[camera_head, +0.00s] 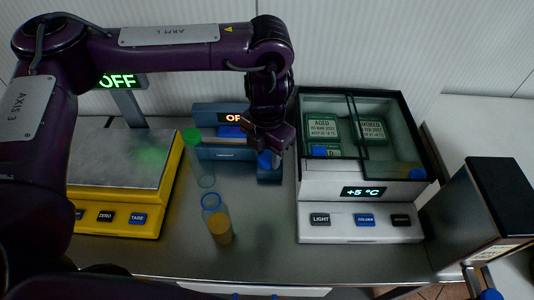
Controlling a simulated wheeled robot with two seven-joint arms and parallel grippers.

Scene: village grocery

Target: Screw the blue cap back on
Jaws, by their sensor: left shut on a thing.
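My left gripper (268,139) points down at the middle of the counter, in front of the blue-grey stand. It is shut, with a bright blue cap (264,159) at its fingertips; the fingers partly hide the contact. A clear tube with a blue rim (211,202) and an amber lower part (220,231) is on the counter, below and left of the gripper and apart from it. Whether its rim is open is hard to tell. A clear tube with a green cap (192,136) stands behind it. My right gripper is not in view.
A yellow scale (160,188) stands on the left. A blue-grey stand with a lit display (217,116) is behind the gripper. A glass-topped cooler reading +5 °C (315,190) is on the right, beside a dark box (485,207). The steel counter (265,250) is clear in front.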

